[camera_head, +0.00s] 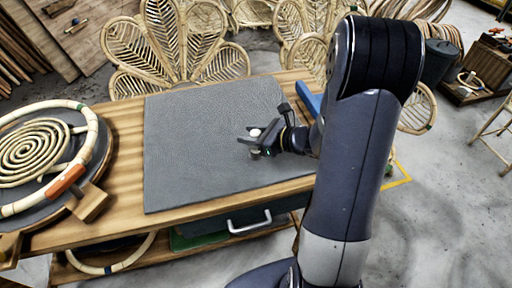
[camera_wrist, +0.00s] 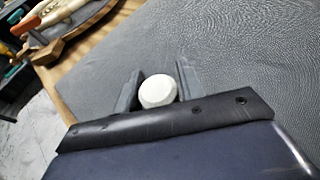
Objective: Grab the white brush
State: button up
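The white brush shows as a rounded white end (camera_wrist: 158,91) between my gripper's two dark fingers in the wrist view. In the head view its small white top (camera_head: 255,132) shows at my gripper (camera_head: 250,140), above the grey mat. My gripper (camera_wrist: 160,88) has one finger on each side of the white end. The gap looks almost filled, but I cannot tell whether both fingers touch it. The rest of the brush is mostly hidden by the gripper and by its own white end. I cannot tell whether it rests on the mat.
The grey mat (camera_head: 190,150) covers much of the wooden table (camera_head: 125,150) and is otherwise largely clear. A round board with a rattan coil (camera_head: 32,152) lies at the left. A blue item (camera_head: 308,100) lies at the table's right end. Rattan chair backs (camera_head: 180,40) stand behind.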

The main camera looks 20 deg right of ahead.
grip_shut()
jog(key=shift+r, duration=0.1)
